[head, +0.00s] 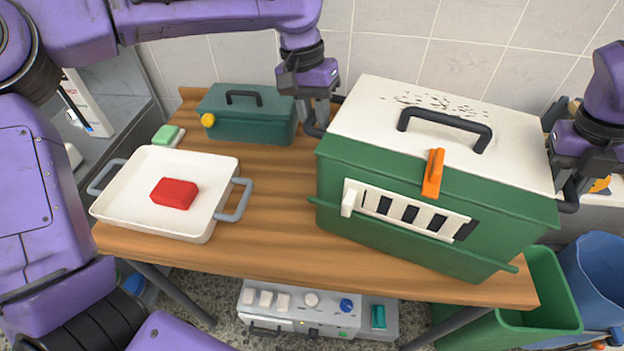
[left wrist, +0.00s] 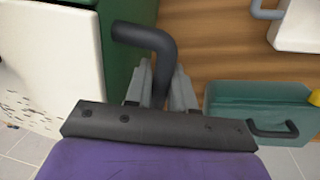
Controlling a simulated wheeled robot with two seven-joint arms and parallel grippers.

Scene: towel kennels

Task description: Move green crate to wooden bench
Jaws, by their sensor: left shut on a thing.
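The green crate (head: 400,225), a big box with a white lid, a dark top handle, an orange latch and a slotted white front panel, is at the right part of the wooden bench (head: 270,235). Its base looks level over the bench top; I cannot tell whether it touches. My left gripper (head: 320,112) is shut on the crate's dark left side handle, which shows between the fingers in the left wrist view (left wrist: 148,38). My right gripper (head: 568,182) is at the dark right side handle; its fingers are partly hidden, so its grip is unclear.
On the bench are a white tray (head: 125,205) with a red block (head: 174,193), a teal toolbox (head: 250,125) and a green-and-white sponge (head: 168,136). A green bin (head: 545,290) and a blue bin (head: 597,270) stand at right. A tiled wall is behind.

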